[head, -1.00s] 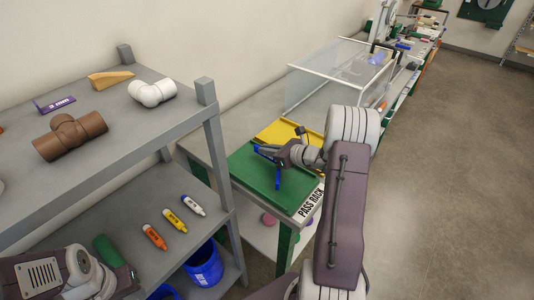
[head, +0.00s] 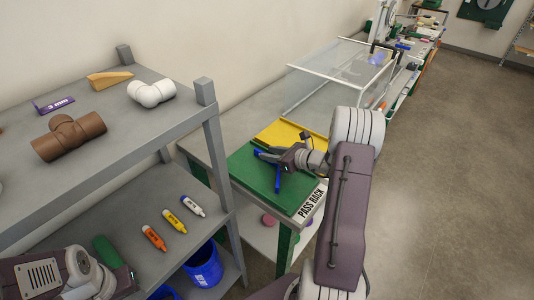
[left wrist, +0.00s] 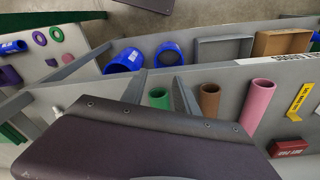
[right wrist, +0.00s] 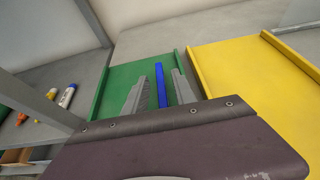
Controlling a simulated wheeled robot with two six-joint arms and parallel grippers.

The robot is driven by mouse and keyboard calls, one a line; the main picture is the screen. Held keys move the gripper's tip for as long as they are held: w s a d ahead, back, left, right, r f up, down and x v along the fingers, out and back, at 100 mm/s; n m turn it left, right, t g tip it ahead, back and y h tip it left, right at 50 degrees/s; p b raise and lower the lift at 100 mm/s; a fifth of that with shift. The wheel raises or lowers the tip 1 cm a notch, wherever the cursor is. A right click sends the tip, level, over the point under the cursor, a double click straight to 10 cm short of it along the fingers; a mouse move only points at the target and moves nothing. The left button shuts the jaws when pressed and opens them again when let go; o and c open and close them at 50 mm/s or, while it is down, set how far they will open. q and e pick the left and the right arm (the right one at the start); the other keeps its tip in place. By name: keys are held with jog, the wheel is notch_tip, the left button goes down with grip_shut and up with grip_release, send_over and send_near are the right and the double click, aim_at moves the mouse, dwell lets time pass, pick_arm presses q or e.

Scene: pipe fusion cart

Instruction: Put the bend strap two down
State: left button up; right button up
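A blue strap (right wrist: 162,86), which I take to be the bend strap two, is on the green tray (right wrist: 117,73) in the right wrist view. It also shows in the head view (head: 278,180), partly covered by my right gripper (head: 268,158). In the right wrist view my right gripper (right wrist: 158,92) has its fingers apart on either side of the strap, with green showing in the gaps. My left gripper (left wrist: 160,92) is open at the lower shelf, with a green tube (left wrist: 159,98) seen between its fingers; I cannot tell how near it is.
A yellow tray (head: 291,133) adjoins the green one, near a "PASS BACK" label (head: 311,201). A clear-sided frame (head: 340,62) stands behind. The grey shelf unit (head: 213,135) on the left holds a brown tee (head: 68,137), a white elbow (head: 152,92) and markers.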

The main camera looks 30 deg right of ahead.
jog(key=v, duration=1)
jog(key=shift+s+d, duration=0.1)
jog(key=shift+s, duration=0.05)
jog(key=s+a+f+n+g+y, duration=0.1)
jog(key=a+n+g, duration=0.1)
jog(key=a, duration=0.2)
jog(key=s+a+f+n+g, duration=0.1)
jog(key=a+n, duration=0.2)
jog(key=a, duration=0.1)
jog(key=s+a+f+n+g+y, duration=0.1)
jog(key=a+n+g, duration=0.1)
jog(key=a, duration=0.2)
jog(key=shift+s+a+f+n+g+y, duration=0.1)
jog(key=shift+s+n+g+y, duration=0.2)
jog(key=s+a+f+n+g+h, duration=0.1)
jog(key=s+n, duration=0.4)
jog(key=n, duration=0.7)
jog(key=s+a+f+n+g+h, duration=0.2)
jog(key=s+a+n+g+h, duration=0.2)
jog(key=n, duration=0.7)
jog(key=s+a+h, duration=0.2)
jog(key=shift+s+a+f+n+g, duration=0.2)
jog(key=shift+s+f+n+g, duration=0.1)
jog(key=shift+n, duration=0.1)
jog(key=shift+r+p, duration=0.75)
jog(key=shift+r, duration=0.1)
